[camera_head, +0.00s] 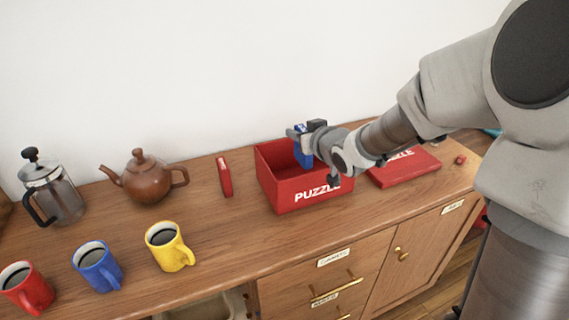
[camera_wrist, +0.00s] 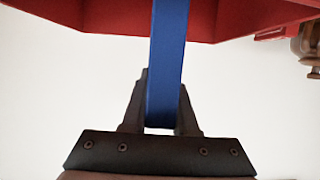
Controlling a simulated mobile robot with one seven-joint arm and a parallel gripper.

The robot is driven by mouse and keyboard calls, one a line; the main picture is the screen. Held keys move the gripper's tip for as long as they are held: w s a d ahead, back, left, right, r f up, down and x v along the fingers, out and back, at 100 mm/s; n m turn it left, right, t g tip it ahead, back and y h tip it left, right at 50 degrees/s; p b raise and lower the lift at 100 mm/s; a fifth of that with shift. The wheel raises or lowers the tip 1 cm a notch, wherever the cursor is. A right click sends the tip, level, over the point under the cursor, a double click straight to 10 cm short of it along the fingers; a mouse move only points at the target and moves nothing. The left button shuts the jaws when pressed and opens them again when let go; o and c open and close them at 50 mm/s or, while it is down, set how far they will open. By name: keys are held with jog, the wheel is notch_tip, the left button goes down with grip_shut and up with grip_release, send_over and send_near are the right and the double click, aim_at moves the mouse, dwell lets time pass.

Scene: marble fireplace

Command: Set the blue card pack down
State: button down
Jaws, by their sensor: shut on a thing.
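The blue card pack (camera_head: 303,156) is upright in my gripper (camera_head: 304,134), in or just above the open red puzzle box (camera_head: 290,198). In the wrist view the blue card pack (camera_wrist: 168,55) stands edge-on between the two dark fingers of my gripper (camera_wrist: 163,95), which are shut on it. The red puzzle box (camera_wrist: 100,18) fills the top of that view. I cannot tell whether the pack touches the box floor. My gripper and wrist hide part of the box's right side.
A red card pack (camera_head: 224,177) stands left of the box. The red puzzle lid (camera_head: 405,168) lies to the right, a small red object (camera_head: 460,160) beyond it. A brown teapot (camera_head: 148,180), French press (camera_head: 55,193), and yellow (camera_head: 170,252), blue (camera_head: 100,272) and red (camera_head: 30,292) mugs stand left.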

jog(key=shift+w+a+f+b, duration=0.25)
jog(key=shift+a+f+b, duration=0.35)
jog(key=shift+f, duration=0.5)
jog(key=shift+w+a+f+b, duration=0.3)
jog(key=shift+a+f, duration=0.35)
jog(key=shift+f, duration=0.4)
jog(key=shift+w+a+f+b, duration=0.2)
jog(key=shift+a+f+b, duration=0.4)
jog(key=shift+f, duration=0.5)
jog(key=shift+f+b, duration=0.6)
jog(key=c, duration=0.7)
grip_release()
jog(key=shift+r, duration=0.1)
